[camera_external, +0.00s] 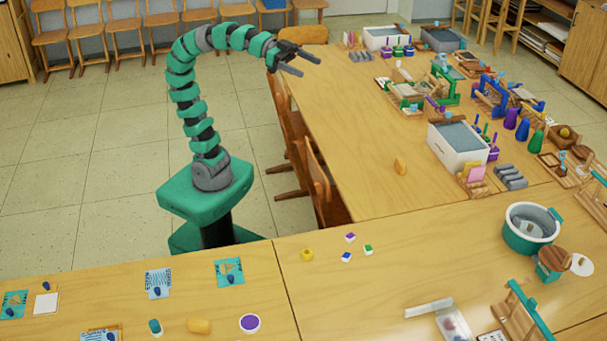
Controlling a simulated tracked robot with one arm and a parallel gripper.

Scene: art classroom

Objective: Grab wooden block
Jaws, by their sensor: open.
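My gripper (310,67) is open and empty, held high over the far left end of the long wooden table (350,120). A small yellowish-tan piece (400,166), which looks like a wooden block, lies alone on that table, left of the white tub. My gripper is well apart from it, up and to the left in the picture. A similar tan piece (199,326) lies on the near table (390,260). I cannot tell for sure which piece is the wooden block.
A white tub (458,148), grey bars (510,176) and several bottles and toys crowd the right side. A green pot (531,227) stands on the near table. Chairs (318,180) line the long table's left edge. The table's left half is mostly clear.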

